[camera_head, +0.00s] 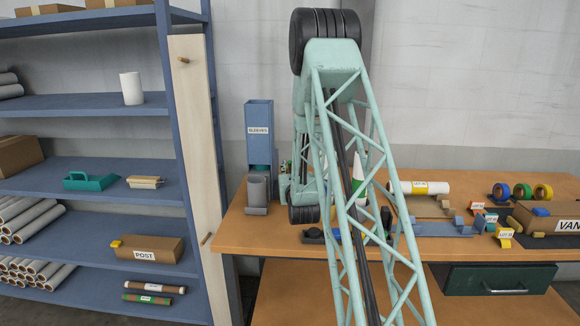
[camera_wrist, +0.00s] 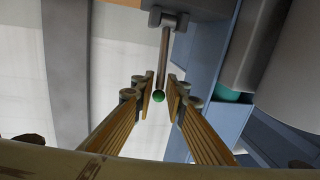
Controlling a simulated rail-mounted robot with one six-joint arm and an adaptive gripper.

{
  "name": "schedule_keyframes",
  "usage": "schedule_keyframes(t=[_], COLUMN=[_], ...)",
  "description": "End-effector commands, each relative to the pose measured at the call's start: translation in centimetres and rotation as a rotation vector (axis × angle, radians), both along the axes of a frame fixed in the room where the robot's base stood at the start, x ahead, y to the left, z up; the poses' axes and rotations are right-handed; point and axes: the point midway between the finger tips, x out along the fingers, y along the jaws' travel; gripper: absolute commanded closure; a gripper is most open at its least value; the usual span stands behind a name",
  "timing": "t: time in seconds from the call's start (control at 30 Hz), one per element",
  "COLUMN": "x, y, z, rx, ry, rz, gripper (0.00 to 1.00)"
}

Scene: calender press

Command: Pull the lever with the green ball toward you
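In the wrist view the lever is a thin metal rod (camera_wrist: 164,58) held in a grey bracket (camera_wrist: 168,19) on the edge of a blue panel. A small green ball (camera_wrist: 158,97) is at its free end. My gripper (camera_wrist: 160,84) is open, with its two fingers on either side of the ball and lower rod in the picture. Gaps show on both sides, and I cannot tell the depth between them. In the head view my arm covers most of the middle, and I cannot make out the lever or the fingertips there.
Blue shelving (camera_head: 95,104) is at the left. Tape rolls (camera_head: 522,192) and a cardboard box (camera_head: 548,214) are at the bench's right.

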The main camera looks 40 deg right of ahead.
Motion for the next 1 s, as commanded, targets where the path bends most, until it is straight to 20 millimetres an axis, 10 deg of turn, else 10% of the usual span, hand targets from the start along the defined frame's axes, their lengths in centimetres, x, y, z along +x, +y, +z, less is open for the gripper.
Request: schedule_keyframes(t=[0.57, 1.0], x=[-0.4, -4.3], y=[0.2, 2.8], z=[0.1, 0.0], rx=[-0.001, 0.001], ry=[-0.001, 0.001], rz=[0.000, 0.000], gripper=[0.79, 0.79])
